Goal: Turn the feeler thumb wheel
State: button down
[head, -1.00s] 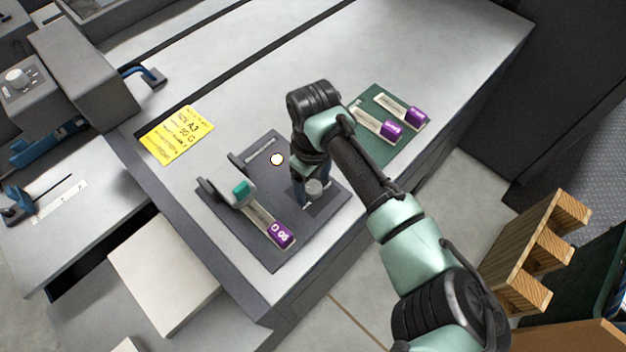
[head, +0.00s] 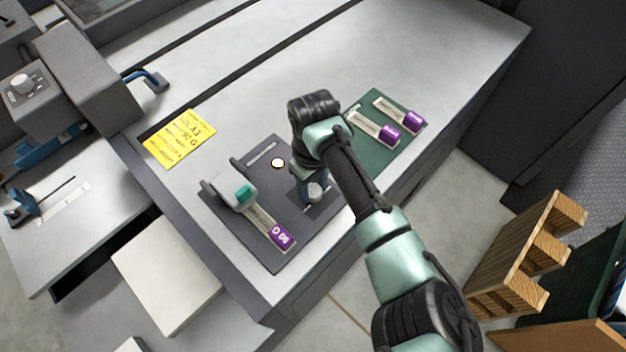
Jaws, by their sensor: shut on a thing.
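The feeler unit is a dark grey plate (head: 268,250) on the light machine top, with a small white lit button (head: 278,163) near its middle. The thumb wheel (head: 317,190) is a small grey round knob at the plate's right side. My gripper (head: 311,194) points down at it from above and is shut on it. The fingers and my wrist hide part of the wheel, so its turn angle cannot be read.
A green mat (head: 378,150) with two purple-tagged strips lies behind and right of my wrist. A yellow note (head: 180,138) lies at left. A wooden rack (head: 530,260) stands at right. The machine top behind is clear.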

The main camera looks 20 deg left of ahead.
aim_at(313, 190)
jog(key=shift+a+r+m+p, duration=0.1)
jog(key=shift+r+m+p, duration=0.1)
jog(key=shift+m+p, duration=0.6)
jog(key=shift+f+m, duration=0.15)
jog(key=shift+m, duration=0.25)
jog(key=shift+c, duration=1.8)
grip_release()
notch_tip(313, 190, up, 13)
